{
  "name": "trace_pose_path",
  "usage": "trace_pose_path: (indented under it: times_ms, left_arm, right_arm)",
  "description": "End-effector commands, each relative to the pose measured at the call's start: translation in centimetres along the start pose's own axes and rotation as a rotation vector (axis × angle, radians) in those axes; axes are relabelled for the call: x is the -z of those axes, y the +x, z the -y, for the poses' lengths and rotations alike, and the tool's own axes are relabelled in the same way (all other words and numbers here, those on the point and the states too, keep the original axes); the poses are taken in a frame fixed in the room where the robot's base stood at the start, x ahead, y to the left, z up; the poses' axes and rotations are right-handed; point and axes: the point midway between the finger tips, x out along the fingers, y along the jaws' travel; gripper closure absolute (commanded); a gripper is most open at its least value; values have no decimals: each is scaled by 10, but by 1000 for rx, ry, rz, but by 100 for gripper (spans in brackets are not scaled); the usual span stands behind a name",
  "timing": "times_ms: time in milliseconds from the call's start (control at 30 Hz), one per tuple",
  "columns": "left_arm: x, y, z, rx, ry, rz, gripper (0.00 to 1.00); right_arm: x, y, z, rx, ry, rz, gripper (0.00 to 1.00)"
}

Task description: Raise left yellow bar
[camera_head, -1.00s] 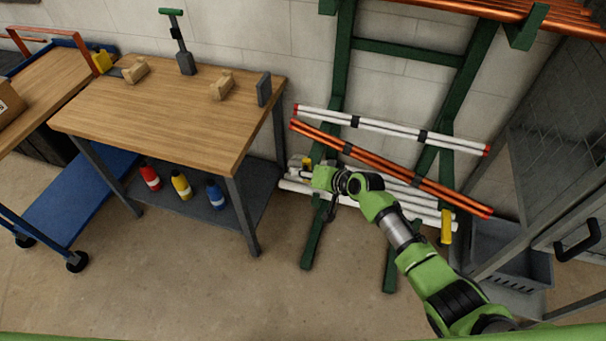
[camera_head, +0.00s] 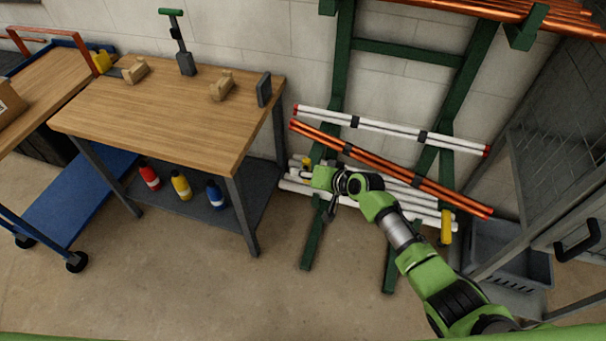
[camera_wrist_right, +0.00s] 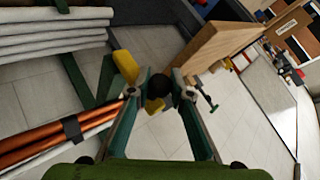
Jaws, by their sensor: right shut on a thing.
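The left yellow bar (camera_head: 306,161) is at the left upright of the green rack, beside the ends of the white pipes and mostly hidden by my right gripper. In the right wrist view a yellow piece (camera_wrist_right: 125,66) shows by the fingers, with more yellow between them. My right gripper (camera_head: 313,175) is at the bar and shut on it; its fingers (camera_wrist_right: 160,88) also show in the wrist view. A second yellow bar (camera_head: 446,227) stands upright at the right end of the pipes. My left gripper is not in view.
White pipes (camera_head: 419,208) lie low on the green rack (camera_head: 313,237), with copper pipes (camera_head: 400,174) slanting above them. A wooden workbench (camera_head: 180,112) stands close on the left. A grey crate (camera_head: 508,258) is at the right. The floor in front is clear.

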Motion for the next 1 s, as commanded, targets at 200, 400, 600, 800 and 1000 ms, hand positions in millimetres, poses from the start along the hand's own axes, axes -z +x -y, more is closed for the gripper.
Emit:
trace_pose_path:
  times_ms: [200,400,600,800,1000]
  left_arm:
    - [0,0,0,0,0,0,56]
    - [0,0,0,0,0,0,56]
    - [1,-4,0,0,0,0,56]
    - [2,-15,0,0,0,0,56]
    - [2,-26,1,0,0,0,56]
  right_arm:
    - [16,-3,4,5,-10,-32,73]
    - [15,-3,2,4,-9,-31,65]
    - [16,-6,3,3,-9,-28,65]
    - [21,-19,2,2,-8,-27,65]
    - [24,-32,0,1,-7,-24,65]
